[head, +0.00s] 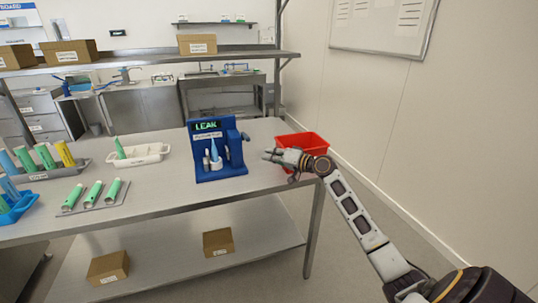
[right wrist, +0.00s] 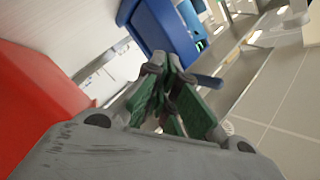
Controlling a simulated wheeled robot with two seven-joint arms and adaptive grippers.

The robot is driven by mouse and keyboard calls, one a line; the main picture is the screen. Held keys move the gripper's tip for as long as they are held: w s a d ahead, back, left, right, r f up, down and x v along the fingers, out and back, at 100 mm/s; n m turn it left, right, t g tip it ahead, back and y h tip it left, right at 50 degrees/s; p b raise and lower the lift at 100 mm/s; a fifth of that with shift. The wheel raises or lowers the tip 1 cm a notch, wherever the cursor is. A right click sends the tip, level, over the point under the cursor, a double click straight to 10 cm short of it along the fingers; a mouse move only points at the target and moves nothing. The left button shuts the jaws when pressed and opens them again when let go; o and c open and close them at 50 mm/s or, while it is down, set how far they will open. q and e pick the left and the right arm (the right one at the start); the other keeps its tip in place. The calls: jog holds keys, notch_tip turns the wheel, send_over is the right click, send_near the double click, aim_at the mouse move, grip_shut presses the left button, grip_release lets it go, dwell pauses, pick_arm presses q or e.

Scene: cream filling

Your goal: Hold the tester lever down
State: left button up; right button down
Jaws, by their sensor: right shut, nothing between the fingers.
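The blue tester (head: 232,170) stands on the metal table, with a lit display (head: 207,126) reading LEAK. A pale tube with a pointed tip (head: 214,152) stands upright at its front. The tester lever (head: 245,137) sticks out at its right side. My right gripper (head: 268,155) is shut and empty, just right of the tester and a little lower than the lever in the head view. In the right wrist view the blue lever (right wrist: 207,81) shows just right of the shut fingers (right wrist: 173,75), with the tester body (right wrist: 163,28) beyond; contact cannot be told. My left gripper is out of view.
A red bin (head: 312,143) stands close behind and right of my right gripper; its wall (right wrist: 35,110) fills the left of the wrist view. The table front is clear.

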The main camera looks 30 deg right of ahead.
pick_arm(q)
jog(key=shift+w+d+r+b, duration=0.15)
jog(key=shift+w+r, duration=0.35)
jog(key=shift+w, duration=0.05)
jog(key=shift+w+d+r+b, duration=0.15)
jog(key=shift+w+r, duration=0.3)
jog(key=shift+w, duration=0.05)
pick_arm(e)
jog(key=s+d+f, duration=0.1)
jog(key=s+d, duration=0.2)
jog(key=s, duration=0.5)
jog(key=shift+d+f, duration=0.2)
jog(key=shift+d, duration=0.05)
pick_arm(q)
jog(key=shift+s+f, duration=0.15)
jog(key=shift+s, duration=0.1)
pick_arm(e)
jog(key=shift+s, duration=0.1)
